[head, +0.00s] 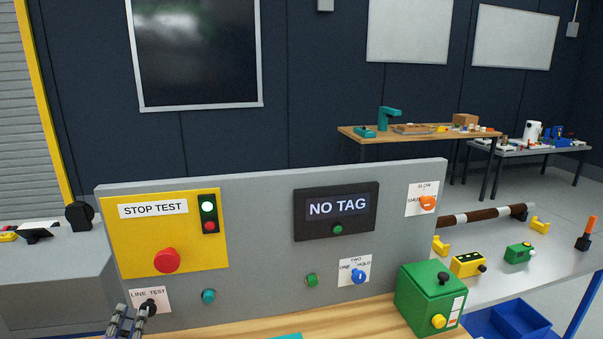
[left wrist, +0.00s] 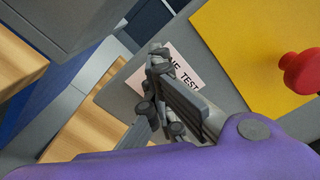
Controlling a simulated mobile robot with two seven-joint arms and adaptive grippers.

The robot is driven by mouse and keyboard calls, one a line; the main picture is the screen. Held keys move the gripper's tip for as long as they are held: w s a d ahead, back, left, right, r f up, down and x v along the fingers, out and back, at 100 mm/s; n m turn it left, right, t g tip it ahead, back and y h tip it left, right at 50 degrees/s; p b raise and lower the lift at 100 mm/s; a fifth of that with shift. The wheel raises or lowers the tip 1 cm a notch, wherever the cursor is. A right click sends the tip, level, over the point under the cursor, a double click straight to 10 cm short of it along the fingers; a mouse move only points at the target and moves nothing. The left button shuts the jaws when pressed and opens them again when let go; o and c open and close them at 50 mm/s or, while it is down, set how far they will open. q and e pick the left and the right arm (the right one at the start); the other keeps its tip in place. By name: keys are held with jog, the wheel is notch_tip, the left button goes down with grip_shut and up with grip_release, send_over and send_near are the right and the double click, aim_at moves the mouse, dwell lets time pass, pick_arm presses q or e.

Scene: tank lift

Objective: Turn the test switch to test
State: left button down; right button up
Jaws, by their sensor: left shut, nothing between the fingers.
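The test switch (head: 151,307) is a black knob on a white label (head: 138,297) reading LINE and TEST, low at the left of the grey panel. Its exact pointing is hard to tell. My left gripper (head: 130,314) is at the bottom edge of the head view, just left of the knob. It is shut with nothing held. In the left wrist view the gripper (left wrist: 158,58) is over the label (left wrist: 183,72), covering the LINE side. The knob is hidden or not distinguishable there, so I cannot tell whether the fingers touch it. My right gripper is out of view.
A yellow STOP TEST plate (head: 128,240) with a red button (head: 167,260) and a lamp stack (head: 209,213) is just above the switch. A teal button (head: 208,296) is to the right. A green box (head: 425,300) stands farther right on the wooden bench.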

pick_arm(q)
jog(key=shift+w+d+r, duration=0.2)
jog(key=shift+d+r, duration=0.1)
jog(key=shift+r, duration=0.05)
jog(key=shift+d+p, duration=0.1)
jog(key=shift+p, duration=0.2)
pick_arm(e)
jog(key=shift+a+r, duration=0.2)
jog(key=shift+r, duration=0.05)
pick_arm(q)
jog(key=shift+w+d, duration=0.1)
jog(key=shift+w, duration=0.05)
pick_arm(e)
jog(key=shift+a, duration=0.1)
pick_arm(q)
jog(key=shift+f, duration=0.15)
jog(key=shift+a+r+p, duration=0.3)
jog(key=shift+r, duration=0.05)
jog(key=p+v, duration=0.1)
jog(key=v, duration=0.5)
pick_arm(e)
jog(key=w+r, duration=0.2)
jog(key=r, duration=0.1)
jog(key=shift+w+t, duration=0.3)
